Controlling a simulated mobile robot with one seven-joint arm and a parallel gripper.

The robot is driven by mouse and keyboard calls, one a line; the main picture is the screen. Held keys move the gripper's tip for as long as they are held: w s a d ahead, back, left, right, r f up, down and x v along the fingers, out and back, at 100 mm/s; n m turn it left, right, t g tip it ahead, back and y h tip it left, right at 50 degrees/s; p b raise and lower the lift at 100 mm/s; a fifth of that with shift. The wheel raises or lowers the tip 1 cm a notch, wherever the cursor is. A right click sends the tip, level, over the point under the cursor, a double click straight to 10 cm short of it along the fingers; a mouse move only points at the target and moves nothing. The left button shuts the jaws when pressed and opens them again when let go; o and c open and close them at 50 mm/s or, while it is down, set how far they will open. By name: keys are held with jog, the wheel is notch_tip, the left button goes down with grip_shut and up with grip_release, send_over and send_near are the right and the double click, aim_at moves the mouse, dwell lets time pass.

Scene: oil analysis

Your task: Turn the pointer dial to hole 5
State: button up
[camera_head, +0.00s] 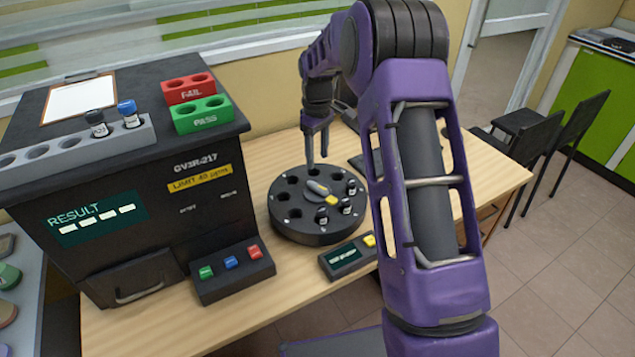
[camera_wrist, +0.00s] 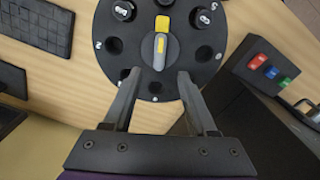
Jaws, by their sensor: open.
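The pointer dial (camera_wrist: 160,42) is a grey handle with a yellow tip at the centre of a round black carousel (camera_head: 317,232). It also shows in the head view (camera_head: 321,191), its yellow tip towards the lower right. Several black-capped vials sit in some of the carousel holes; other holes are empty. Hole numbers are too small to read surely. My gripper (camera_wrist: 158,80) is open, its two fingers apart on either side of the handle's grey end in the wrist view. In the head view my gripper (camera_head: 317,160) is above the carousel's far side. Contact with the dial cannot be told.
A black analyser (camera_head: 160,200) with a result display stands left of the carousel. A button box (camera_head: 230,275) and a small display unit (camera_head: 345,257) stand in front. A keyboard (camera_wrist: 38,25) lies on the wooden table beside the carousel.

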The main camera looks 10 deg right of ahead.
aim_at(317, 185)
notch_tip(317, 185, down, 10)
jog(key=shift+r, duration=0.1)
jog(key=shift+c, duration=0.3)
grip_shut()
